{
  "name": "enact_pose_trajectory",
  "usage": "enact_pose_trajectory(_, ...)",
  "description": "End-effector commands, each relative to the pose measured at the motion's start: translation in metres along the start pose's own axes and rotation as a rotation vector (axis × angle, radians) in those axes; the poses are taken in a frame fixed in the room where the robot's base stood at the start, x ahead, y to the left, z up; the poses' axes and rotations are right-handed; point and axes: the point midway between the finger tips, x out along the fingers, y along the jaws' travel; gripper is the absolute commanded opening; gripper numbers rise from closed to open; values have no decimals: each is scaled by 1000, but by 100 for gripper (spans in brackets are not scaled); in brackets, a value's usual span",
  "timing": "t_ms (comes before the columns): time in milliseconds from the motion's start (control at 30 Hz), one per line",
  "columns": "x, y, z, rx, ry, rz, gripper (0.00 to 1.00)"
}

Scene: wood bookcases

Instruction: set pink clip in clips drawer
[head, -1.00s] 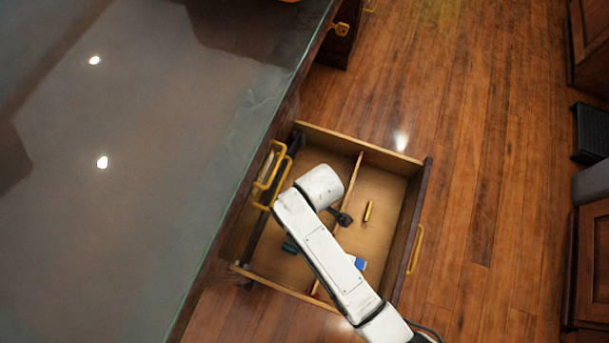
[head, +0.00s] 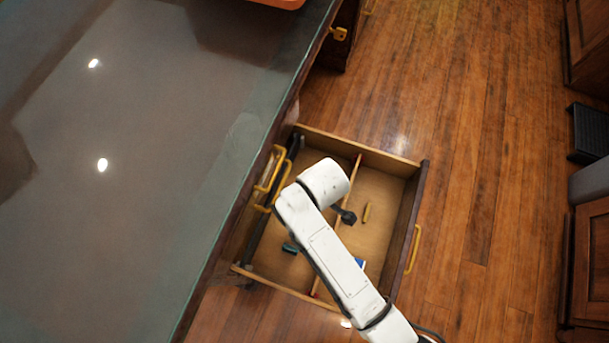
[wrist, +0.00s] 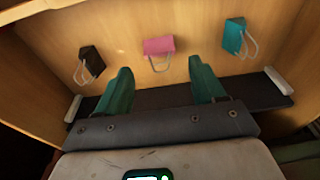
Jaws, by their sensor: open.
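The pink clip (wrist: 158,46) lies on the wooden floor of the open drawer (head: 385,154) in the wrist view, its wire loop toward me. My gripper (wrist: 160,70) is open and empty, its two green fingers apart. The clip appears in the gap just beyond the fingertips, and I see no contact. A black clip (wrist: 92,62) lies to its left and a teal clip (wrist: 233,37) to its right. In the head view my white arm reaches over the drawer and hides the pink clip and the fingers.
A divider (head: 354,175) splits the drawer. The glossy countertop (head: 150,200) borders the left side. Wooden floor (head: 480,150) is clear at right.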

Motion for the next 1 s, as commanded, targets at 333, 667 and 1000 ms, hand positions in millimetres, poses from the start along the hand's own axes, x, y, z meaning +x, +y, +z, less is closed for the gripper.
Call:
enact_pose_trajectory(333, -63, 0, -1, 0, 1, 0, 69)
enact_pose_trajectory(667, -73, 0, 0, 0, -1, -1, 69)
enact_pose_trajectory(1000, -91, 16, 99, 375, -24, 45, 69)
